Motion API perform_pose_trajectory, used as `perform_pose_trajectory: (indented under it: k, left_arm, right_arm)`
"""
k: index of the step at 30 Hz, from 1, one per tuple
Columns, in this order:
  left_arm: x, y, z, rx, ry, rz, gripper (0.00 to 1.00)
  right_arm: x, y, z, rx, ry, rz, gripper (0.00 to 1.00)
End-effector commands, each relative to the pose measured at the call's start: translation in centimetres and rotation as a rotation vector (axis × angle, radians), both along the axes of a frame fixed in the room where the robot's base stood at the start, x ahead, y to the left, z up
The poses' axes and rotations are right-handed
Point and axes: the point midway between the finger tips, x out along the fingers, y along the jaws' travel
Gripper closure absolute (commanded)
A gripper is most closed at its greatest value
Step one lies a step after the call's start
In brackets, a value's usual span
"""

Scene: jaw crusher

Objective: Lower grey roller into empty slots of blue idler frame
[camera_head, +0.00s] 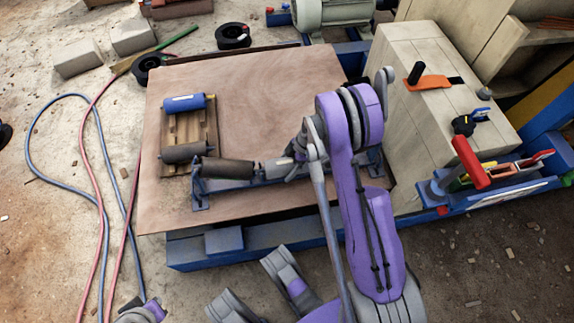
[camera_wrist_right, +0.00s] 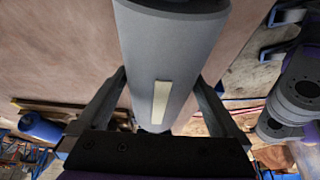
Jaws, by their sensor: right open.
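The blue idler frame (camera_head: 240,186) lies along the front of the plywood sheet, its right part largely hidden behind my right arm. A dark grey roller (camera_head: 228,171) lies at its left end. My right gripper (camera_head: 292,163) is low over the middle of the frame. In the right wrist view a grey roller (camera_wrist_right: 165,65) with a cream label runs between the open fingers; whether they touch it I cannot tell. In the head view this roller is mostly hidden by the gripper, and its seating in the slots cannot be made out. My left gripper is not clearly in view.
A wooden pallet (camera_head: 201,133) left of centre holds a blue roller (camera_head: 184,103) and another grey roller (camera_head: 185,152). A wooden block (camera_head: 425,125) with clamps and tools stands right. The plywood (camera_head: 265,90) is bare behind the frame. Hoses lie on the ground left.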

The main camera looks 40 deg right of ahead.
Motion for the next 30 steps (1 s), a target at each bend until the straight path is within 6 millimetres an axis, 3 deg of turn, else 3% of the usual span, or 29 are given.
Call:
perform_pose_trajectory:
  k: [16, 21, 30]
  left_arm:
    - [-0.5, 0.0, 2.4, 0.000, -0.001, 0.000, 1.00]
    - [-0.5, 0.0, 2.7, 0.000, -0.001, 0.000, 1.00]
    - [-0.5, 0.0, 2.7, 0.000, -0.001, 0.000, 1.00]
  right_arm:
    - [-1.8, -3.2, 8.7, 0.001, -0.001, -0.002, 0.00]
    - [-2.0, -3.6, 9.8, 0.001, 0.000, 0.000, 0.00]
    - [-2.0, -3.6, 9.9, 0.001, 0.000, 0.000, 0.00]
